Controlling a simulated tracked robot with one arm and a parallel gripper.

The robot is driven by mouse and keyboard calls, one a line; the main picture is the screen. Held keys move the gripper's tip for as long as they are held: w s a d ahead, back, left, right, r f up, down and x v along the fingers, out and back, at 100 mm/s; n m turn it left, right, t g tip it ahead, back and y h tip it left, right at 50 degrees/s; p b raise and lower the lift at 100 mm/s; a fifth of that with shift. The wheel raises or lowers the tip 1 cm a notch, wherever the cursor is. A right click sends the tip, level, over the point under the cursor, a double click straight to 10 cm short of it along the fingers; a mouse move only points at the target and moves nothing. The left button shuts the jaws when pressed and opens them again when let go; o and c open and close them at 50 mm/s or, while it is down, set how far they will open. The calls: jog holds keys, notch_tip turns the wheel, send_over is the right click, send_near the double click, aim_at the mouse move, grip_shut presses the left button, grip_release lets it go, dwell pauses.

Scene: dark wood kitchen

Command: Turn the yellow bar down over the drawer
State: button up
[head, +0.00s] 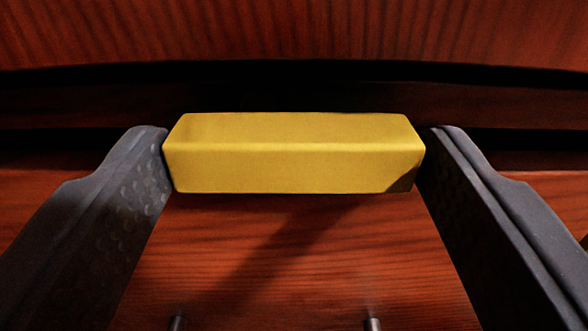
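The yellow bar (293,155) lies level across the middle of the head view, in front of the dark gap above a red-brown wood drawer front (300,250). My gripper (294,150) has one dark finger at each end of the bar. The left fingertip appears to touch the bar's left end, and the right fingertip is at or very near its right end. The fingers are spread to the bar's full length. Whether they press on it cannot be made out for certain. How the bar is fixed behind is hidden.
A curved wood edge (300,35) overhangs above the bar, with a dark recess below it. Two small metal posts (373,323) show at the bottom edge on the drawer front. Bare wood lies between the fingers below the bar.

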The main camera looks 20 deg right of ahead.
jog(key=c, duration=0.4)
jog(key=shift+m+p, duration=0.4)
jog(key=shift+p, duration=0.2)
jog(key=m+p, duration=0.2)
jog(key=p, duration=0.1)
jog(key=shift+m, duration=0.4)
jog(key=m+p, duration=0.2)
jog(key=m, duration=0.1)
jog(key=shift+f+m, duration=0.3)
jog(key=shift+f, duration=0.05)
jog(key=m, duration=0.7)
jog(key=f+m, duration=0.1)
jog(key=m, duration=0.2)
jog(key=shift+a+m+b, duration=0.4)
